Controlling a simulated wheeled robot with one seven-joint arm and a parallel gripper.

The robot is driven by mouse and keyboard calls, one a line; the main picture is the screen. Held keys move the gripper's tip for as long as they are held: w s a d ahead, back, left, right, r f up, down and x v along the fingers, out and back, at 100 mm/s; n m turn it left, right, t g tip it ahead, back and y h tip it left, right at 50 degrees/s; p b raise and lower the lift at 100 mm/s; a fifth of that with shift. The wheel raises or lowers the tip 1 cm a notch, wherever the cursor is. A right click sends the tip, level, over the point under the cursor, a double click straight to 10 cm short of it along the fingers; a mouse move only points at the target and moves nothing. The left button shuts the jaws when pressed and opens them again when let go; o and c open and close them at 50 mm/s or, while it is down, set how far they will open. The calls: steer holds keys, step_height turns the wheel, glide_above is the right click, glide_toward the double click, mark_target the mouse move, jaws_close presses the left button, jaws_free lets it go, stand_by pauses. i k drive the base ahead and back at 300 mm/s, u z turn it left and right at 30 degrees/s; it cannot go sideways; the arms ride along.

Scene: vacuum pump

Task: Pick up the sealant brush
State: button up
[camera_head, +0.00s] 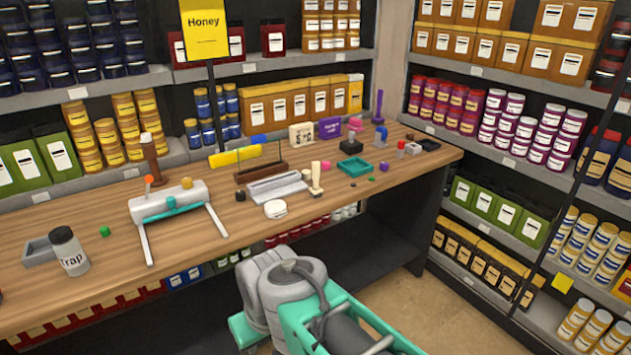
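A small cream upright piece (316,178) with a narrow top and a wider foot stands near the middle of the wooden bench. It may be the sealant brush, but it is too small to be sure. A white and teal device (168,203) with two thin legs stands on the left part of the bench. My arm shows at the bottom middle, in front of the bench edge. My gripper does not show.
The wooden bench (275,222) also holds a jar marked Trap (69,251), a grey tray (277,188), a white round piece (275,209) and a green tray (355,167). A yellow Honey sign (205,32) rises behind. Stocked shelves line the back and right (490,153).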

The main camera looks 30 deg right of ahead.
mark_target(317, 192)
steer(key=z, duration=1.2)
steer(key=i, duration=1.65)
steer(key=u, duration=2.7)
